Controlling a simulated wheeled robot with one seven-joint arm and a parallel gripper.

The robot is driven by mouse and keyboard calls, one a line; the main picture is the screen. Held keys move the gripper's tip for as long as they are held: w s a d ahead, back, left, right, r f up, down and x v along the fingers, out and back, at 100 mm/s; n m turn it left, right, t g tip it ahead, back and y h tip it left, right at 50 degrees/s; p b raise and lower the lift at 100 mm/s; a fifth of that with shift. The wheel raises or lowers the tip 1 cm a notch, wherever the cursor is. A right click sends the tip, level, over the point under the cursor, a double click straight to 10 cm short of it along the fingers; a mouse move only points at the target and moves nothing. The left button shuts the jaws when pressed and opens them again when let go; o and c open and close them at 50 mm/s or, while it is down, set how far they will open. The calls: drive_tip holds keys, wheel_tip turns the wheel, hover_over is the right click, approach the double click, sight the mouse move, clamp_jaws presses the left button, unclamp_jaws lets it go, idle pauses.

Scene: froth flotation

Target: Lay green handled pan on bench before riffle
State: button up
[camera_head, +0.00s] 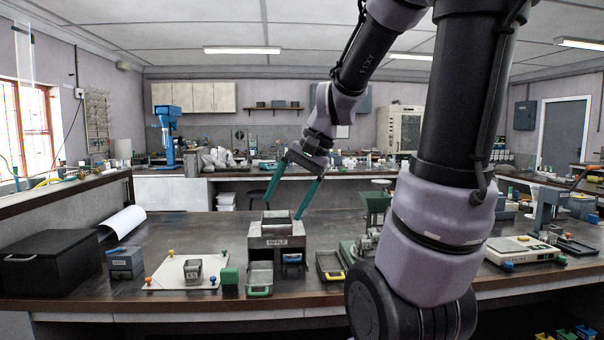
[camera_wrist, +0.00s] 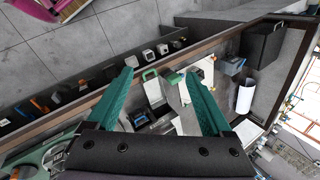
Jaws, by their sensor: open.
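The green handled pan (camera_head: 260,275) lies on the bench (camera_head: 190,232) near its front edge, just before the riffle (camera_head: 277,240) and slightly to its left. Its green handle faces the front edge. In the wrist view the pan (camera_wrist: 154,92) lies between and beyond the fingers. My gripper (camera_head: 291,196) is open and empty, above the riffle and apart from the pan; its two teal fingers are spread wide in the wrist view (camera_wrist: 160,75). A blue handled pan (camera_head: 292,258) sits at the riffle's right front.
A yellow handled pan (camera_head: 330,266) lies right of the riffle. A green block (camera_head: 229,277) and a white board (camera_head: 180,272) with a small grey container are to the left. A black box (camera_head: 48,262) stands far left.

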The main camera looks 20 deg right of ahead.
drive_tip(key=s+r+n+t+h, duration=0.2)
drive_tip(key=s+r+n+t, duration=0.1)
drive_tip(key=s+r, duration=0.3)
drive_tip(key=shift+s+d+r+n+t+h, duration=0.25)
drive_tip(key=shift+d+t+h, duration=0.2)
drive_tip(key=shift+t, duration=0.25)
idle(0.6)
